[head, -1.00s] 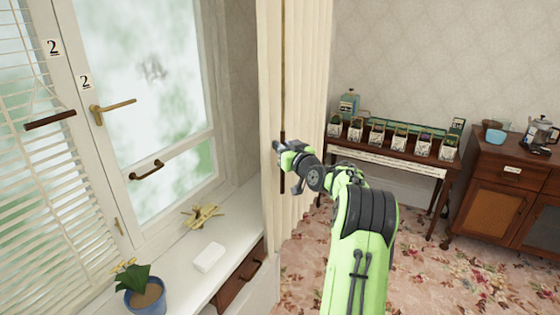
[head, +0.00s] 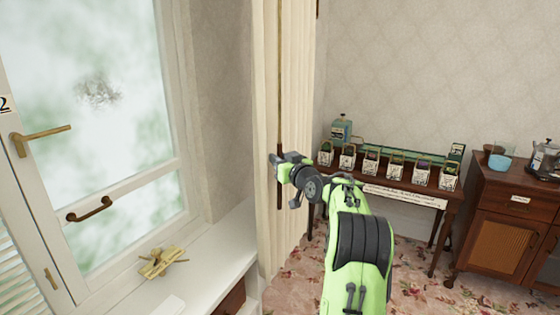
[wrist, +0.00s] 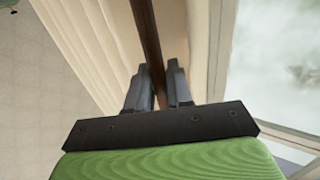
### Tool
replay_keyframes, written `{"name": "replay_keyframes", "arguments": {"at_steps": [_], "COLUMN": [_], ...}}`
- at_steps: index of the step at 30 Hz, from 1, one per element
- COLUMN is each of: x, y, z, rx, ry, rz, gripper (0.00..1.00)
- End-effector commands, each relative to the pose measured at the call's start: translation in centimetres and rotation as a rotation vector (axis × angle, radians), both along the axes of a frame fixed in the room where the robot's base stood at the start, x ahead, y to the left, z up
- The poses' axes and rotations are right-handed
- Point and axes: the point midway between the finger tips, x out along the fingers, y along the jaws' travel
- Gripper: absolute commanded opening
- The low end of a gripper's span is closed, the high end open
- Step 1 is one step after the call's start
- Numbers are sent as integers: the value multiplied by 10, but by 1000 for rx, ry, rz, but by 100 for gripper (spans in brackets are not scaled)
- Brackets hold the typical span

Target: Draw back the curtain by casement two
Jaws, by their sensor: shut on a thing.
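The cream curtain (head: 298,90) hangs in gathered folds at the right of the window and also shows in the wrist view (wrist: 95,45). A thin rod, brass-coloured above and dark brown below, hangs down its front (head: 280,90). My gripper (head: 276,160) is at the rod's dark lower part. In the wrist view my two fingers (wrist: 160,82) are shut on the dark rod (wrist: 148,40), one on each side. The casement (head: 95,90) with a "2" label (head: 4,104) is at the left, with a brass handle (head: 40,137). It looks closed.
A desk (head: 400,195) with several small labelled boxes and a wooden cabinet (head: 510,220) stand at the right. Flowered carpet lies between.

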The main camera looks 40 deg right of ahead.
Motion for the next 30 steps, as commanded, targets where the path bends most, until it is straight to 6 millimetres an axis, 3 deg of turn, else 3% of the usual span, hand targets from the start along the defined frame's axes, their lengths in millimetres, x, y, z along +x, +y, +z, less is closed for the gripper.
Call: {"name": "replay_keyframes", "arguments": {"at_steps": [5,6,9,19,23,30], "x": [-2,-2,-1,-7,-33,-101], "y": [-3,-4,-3,-1,5,21], "z": [3,3,3,2,1,0], "rx": [-8,-8,-7,-6,-6,-6], "ry": [-5,-5,-4,-4,-3,-4], "rz": [-10,-11,-10,-6,-11,-12], "gripper": [0,25,37,37,37,37]}}
